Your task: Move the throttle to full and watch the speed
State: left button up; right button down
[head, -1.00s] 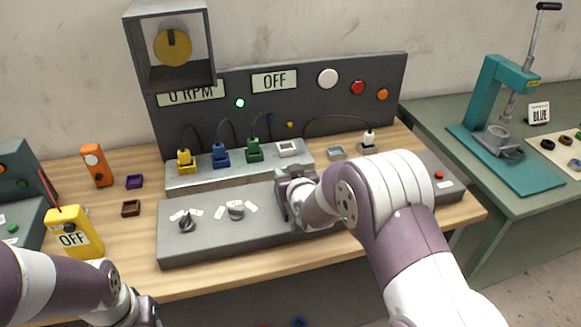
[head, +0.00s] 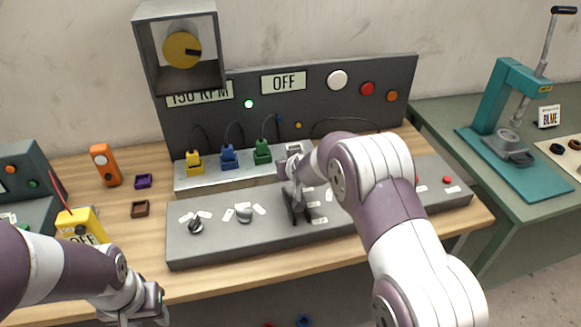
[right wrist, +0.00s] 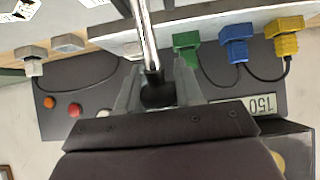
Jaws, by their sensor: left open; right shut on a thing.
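The throttle is a silver lever with a black knob (right wrist: 158,93) in the right wrist view. My right gripper (right wrist: 155,80) is shut on that knob. In the head view my right gripper (head: 295,186) is over the grey console (head: 215,250), and my arm partly hides the lever. My left gripper (head: 146,303) is open and empty at the front edge of the table.
Yellow (head: 194,164), blue (head: 229,158) and green (head: 262,153) plugs stand in the raised strip behind the console. A panel display (head: 283,83) reads OFF beside a lit green lamp (head: 249,104). A teal press (head: 515,100) is on the right table.

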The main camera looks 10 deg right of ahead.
jog(key=shift+f, duration=0.5)
jog(key=c, duration=0.8)
grip_release()
jog(key=shift+w, duration=0.15)
jog(key=b+v, duration=0.1)
jog(key=v, duration=1.1)
jog(key=shift+s+r, duration=0.25)
jog(key=s+d+f+g, duration=0.1)
jog(key=s+f+g, duration=0.2)
jog(key=s, duration=0.9)
jog(key=s+d+f+g, duration=0.1)
jog(key=s+f+g, duration=0.3)
jog(key=s, duration=0.9)
jog(key=shift+f+g, duration=0.35)
jog(key=shift+g, duration=0.65)
